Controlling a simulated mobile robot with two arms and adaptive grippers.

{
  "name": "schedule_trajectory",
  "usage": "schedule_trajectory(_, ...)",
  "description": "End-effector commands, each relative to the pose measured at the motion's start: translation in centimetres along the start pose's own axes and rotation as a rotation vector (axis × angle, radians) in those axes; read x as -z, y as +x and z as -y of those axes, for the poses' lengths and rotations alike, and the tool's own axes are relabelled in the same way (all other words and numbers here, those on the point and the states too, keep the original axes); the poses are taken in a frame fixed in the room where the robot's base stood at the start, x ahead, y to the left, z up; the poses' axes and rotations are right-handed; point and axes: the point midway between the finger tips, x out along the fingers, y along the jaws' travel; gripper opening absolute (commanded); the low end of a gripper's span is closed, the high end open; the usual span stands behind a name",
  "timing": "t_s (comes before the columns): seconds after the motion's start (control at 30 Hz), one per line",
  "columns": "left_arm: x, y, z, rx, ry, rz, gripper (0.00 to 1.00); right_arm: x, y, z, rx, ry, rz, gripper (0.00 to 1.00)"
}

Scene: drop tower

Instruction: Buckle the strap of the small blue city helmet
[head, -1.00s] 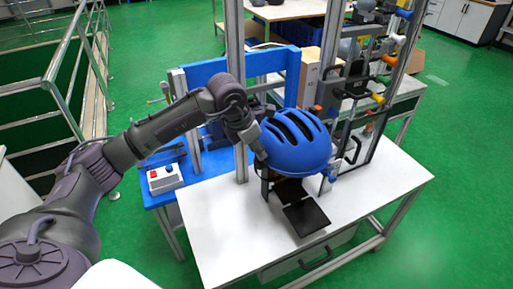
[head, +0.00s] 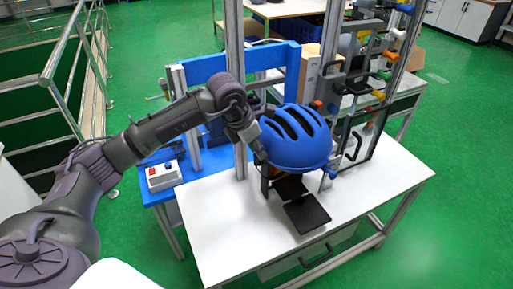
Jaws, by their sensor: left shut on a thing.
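The blue helmet (head: 297,140) with dark vent slots is above the back part of the white table, over a dark stand that shows only partly beneath it. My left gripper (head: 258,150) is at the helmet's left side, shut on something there. Its fingertips are small and partly hidden against the helmet, so I cannot tell whether it holds the shell or the strap. The strap and buckle cannot be made out under the helmet. My right gripper is not in view.
A black flat plate (head: 306,213) lies on the white table (head: 220,225) in front of the helmet. A metal upright stands behind my left gripper. A control box (head: 163,176) with a red button is at left. A rack with coloured handles stands at right. The table's front is clear.

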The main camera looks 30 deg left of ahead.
Motion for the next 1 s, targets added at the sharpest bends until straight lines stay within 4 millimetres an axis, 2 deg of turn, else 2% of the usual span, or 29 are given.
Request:
schedule_trajectory(0.17, 0.1, 0.3, 0.0, -0.001, 0.000, 0.000, 0.13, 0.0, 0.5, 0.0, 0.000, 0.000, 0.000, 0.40)
schedule_trajectory(0.2, 0.1, 0.2, 0.0, -0.001, 0.000, 0.000, 0.33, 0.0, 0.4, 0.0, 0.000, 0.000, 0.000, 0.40)
schedule_trajectory(0.33, 0.1, 0.2, 0.0, 0.000, 0.000, 0.000, 0.55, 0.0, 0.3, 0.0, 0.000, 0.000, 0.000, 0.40)
schedule_trajectory(0.37, 0.1, 0.2, 0.0, 0.000, 0.000, 0.000, 0.57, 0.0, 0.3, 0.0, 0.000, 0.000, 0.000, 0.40)
schedule_trajectory(0.73, 0.1, -0.3, -0.1, -0.002, 0.000, 0.001, 0.57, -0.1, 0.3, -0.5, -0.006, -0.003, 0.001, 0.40)
schedule_trajectory(0.87, 0.0, -2.2, -0.1, -0.003, 0.000, 0.003, 0.57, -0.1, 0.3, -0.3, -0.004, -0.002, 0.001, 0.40)
schedule_trajectory(1.0, 0.0, -5.2, -0.1, -0.004, 0.001, 0.005, 0.57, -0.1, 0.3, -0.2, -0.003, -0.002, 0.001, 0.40)
